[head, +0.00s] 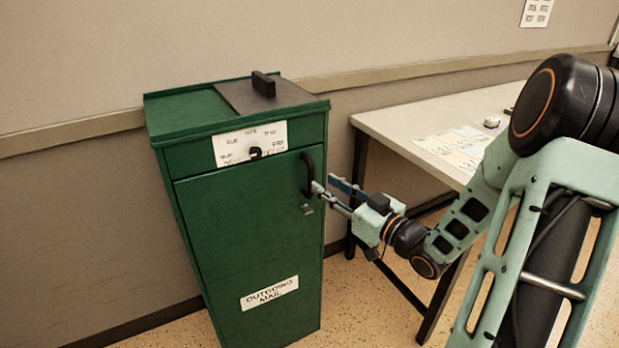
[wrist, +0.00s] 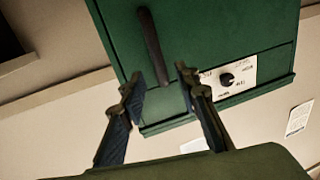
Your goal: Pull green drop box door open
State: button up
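The green drop box (head: 172,118) stands against the wall in the head view, and its front door (head: 240,220) looks shut. A black curved vertical handle (head: 307,174) is at the door's upper right. My gripper (head: 324,184) is at the handle's right side. In the wrist view, my gripper (wrist: 160,84) is open, with the lower end of the handle (wrist: 151,45) in line between its fingertips. I cannot tell whether either finger touches the handle.
A small grey latch (head: 307,209) sits below the handle. A black knob (head: 255,152) is on a white label above the door. A white-topped table (head: 400,117) with papers stands to the right, close beside my arm.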

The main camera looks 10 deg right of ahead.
aim_at(311, 175)
jog(key=b+x, duration=0.1)
jog(key=x, duration=0.5)
jog(key=shift+w+a, duration=0.15)
jog(key=shift+w, duration=0.2)
grip_shut()
